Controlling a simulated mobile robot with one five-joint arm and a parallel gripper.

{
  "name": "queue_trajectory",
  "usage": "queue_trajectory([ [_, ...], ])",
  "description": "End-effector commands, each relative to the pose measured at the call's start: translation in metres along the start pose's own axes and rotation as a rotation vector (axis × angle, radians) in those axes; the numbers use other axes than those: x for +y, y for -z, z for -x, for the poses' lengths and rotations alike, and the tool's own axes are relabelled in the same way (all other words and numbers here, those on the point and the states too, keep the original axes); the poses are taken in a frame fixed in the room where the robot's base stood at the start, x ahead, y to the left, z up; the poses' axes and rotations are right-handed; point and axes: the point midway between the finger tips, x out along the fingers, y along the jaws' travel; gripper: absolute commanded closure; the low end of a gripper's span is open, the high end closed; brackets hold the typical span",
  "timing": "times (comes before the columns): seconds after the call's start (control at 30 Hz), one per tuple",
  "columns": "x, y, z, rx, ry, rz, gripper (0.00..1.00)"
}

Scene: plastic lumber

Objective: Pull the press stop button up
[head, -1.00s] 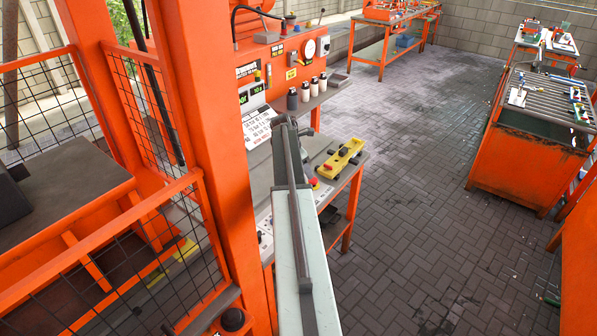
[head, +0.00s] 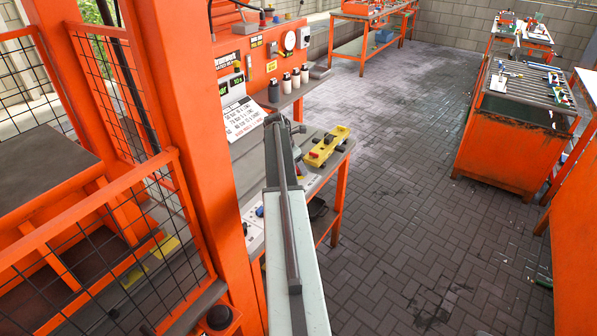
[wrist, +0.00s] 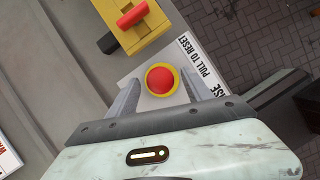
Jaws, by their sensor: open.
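The press stop button (wrist: 161,80) is a round red knob in a yellow ring on a light panel, near the middle of the wrist view. My gripper (wrist: 162,86) is open, with one grey finger to the left of the button and one to the right. Whether the fingers touch it, or how high they are over it, I cannot tell.
A label (wrist: 196,62) reading "PULL TO RESET" lies beside the button. A yellow box with a red part (wrist: 135,25) is close by on the grey bench (head: 252,172). An orange post (head: 175,140) stands left of my arm.

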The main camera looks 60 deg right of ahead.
Motion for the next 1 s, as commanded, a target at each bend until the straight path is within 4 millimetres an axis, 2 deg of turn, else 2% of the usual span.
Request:
queue_trajectory([
  [0.1,0.0,-0.001,0.002,0.0,0.0,0.0,0.41],
  [0.13,0.0,-0.001,0.002,0.0,0.0,0.0,0.44],
  [0.33,0.0,-0.001,0.002,0.0,0.0,-0.001,1.0],
  [0.53,0.0,-0.002,0.003,0.0,0.0,-0.001,1.0],
  [0.7,0.0,-0.008,0.017,0.0,0.0,-0.001,1.0],
  [0.97,0.0,-0.007,0.014,-0.002,-0.001,-0.001,1.0],
  [1.0,0.0,-0.008,0.014,-0.002,-0.001,-0.001,0.52],
])
